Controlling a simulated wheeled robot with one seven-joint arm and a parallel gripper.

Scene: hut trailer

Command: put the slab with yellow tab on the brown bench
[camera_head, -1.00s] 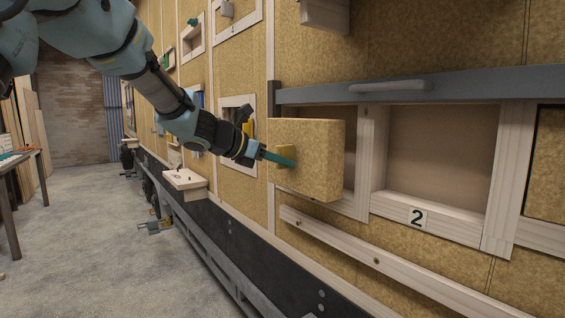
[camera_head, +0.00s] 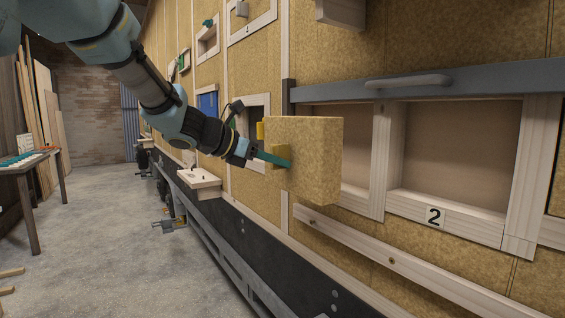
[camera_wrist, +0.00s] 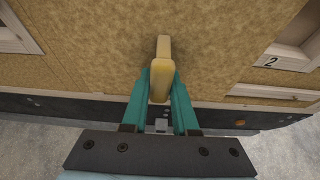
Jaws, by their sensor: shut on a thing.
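The slab (camera_head: 322,162) is a thick, speckled tan block with a yellow tab (camera_head: 280,155) on its left face.
The wall has framed openings, a grey rail with a handle (camera_head: 408,81), and a pale lower strip (camera_head: 390,260). A small wooden shelf (camera_head: 198,180) juts from it beyond my gripper. Boards (camera_head: 45,110) lean behind the bench. The concrete floor (camera_head: 110,240) between bench and wall is mostly clear.

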